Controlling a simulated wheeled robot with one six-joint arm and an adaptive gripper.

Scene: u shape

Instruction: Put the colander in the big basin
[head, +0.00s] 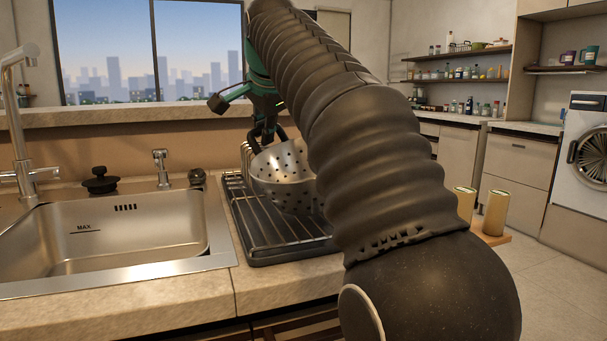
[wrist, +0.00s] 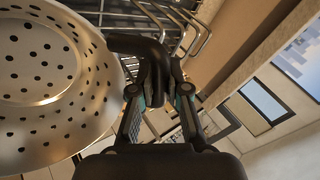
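The steel colander (head: 283,180), with dark holes, is at the dish rack to the right of the basin, partly behind my arm in the head view. It looks tilted; whether it touches the rack is unclear. In the wrist view the colander (wrist: 45,85) fills the left side, and a dark curved handle runs from its rim to between my fingers. My gripper (head: 264,137) is at its back rim; in the wrist view my gripper (wrist: 160,75) looks shut on that handle. The big steel basin (head: 110,262), marked MAX, is at the left and looks empty.
The dark dish rack (head: 262,222) with metal wires stands on the counter beside the basin. A faucet (head: 18,130), a black knobbed stopper (head: 100,181) and a small tap (head: 161,168) stand behind the basin. A raised ledge (head: 120,115) runs below the window.

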